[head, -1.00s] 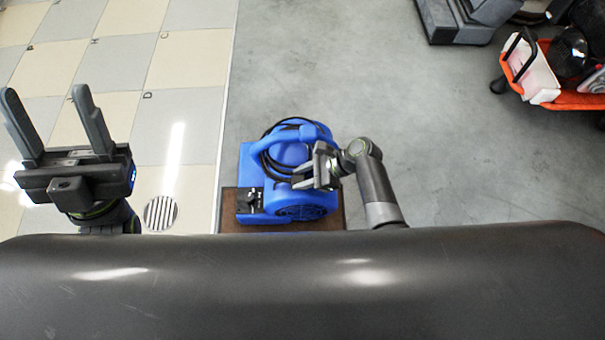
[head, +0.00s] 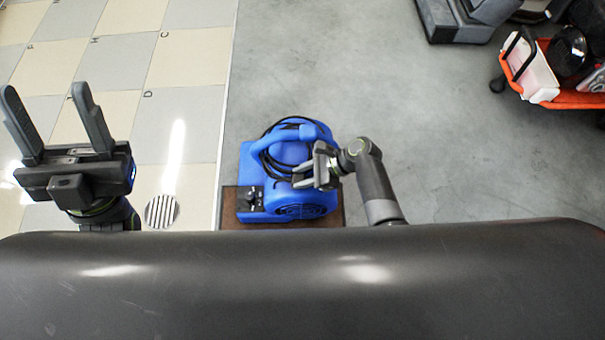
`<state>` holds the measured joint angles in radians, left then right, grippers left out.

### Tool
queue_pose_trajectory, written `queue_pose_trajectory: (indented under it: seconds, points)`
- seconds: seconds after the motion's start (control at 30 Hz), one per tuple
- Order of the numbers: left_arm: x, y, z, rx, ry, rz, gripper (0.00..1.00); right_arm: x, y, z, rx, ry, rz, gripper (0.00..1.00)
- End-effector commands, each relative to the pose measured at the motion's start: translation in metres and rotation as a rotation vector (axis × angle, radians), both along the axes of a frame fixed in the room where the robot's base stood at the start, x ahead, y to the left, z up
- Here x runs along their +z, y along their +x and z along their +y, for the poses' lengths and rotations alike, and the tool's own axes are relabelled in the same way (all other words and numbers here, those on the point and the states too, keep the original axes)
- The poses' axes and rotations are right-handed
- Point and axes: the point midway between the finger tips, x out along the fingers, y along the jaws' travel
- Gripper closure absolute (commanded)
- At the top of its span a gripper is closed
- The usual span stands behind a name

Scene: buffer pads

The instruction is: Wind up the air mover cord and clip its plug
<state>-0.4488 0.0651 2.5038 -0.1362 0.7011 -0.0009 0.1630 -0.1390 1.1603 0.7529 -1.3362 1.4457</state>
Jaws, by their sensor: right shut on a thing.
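The blue air mover (head: 246,165) stands on a brown surface just ahead of my body. Its black cord (head: 264,160) loops around the top and handle of the housing. My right gripper (head: 298,176) reaches in from the right over the air mover's right part. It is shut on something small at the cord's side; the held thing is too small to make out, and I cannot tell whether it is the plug. My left gripper (head: 57,110) is open and empty, its fingers pointing up the picture, over the tiled floor well left of the air mover.
The brown support (head: 229,217) shows around the air mover's base. A round floor drain (head: 160,211) lies left of it. An orange cart (head: 575,101) with items and a dark grey machine (head: 462,22) stand at the upper right. The grey floor between is clear.

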Motion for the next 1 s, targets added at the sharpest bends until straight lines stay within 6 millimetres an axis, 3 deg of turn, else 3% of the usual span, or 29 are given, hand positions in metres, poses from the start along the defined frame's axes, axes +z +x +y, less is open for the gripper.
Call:
queue_pose_trajectory:
  seconds: [0.47,0.5,0.67,1.0]
  points:
    - [-0.0014,0.0,0.0,0.0,0.0,0.0,0.48,-0.004,0.0,0.0,0.0,0.0,0.0,1.0]
    - [-0.0014,0.0,0.0,0.0,0.0,0.0,0.48,-0.004,0.0,0.0,0.0,0.0,0.0,0.66]
    - [-0.0014,0.0,0.0,0.0,0.0,0.0,0.48,-0.004,-0.0001,0.0,0.0,0.0,0.0,0.45]
    - [0.0006,0.0,0.0,0.0,0.0,0.0,0.48,-0.0017,-0.0001,-0.0024,0.0,-0.001,0.0,0.43]
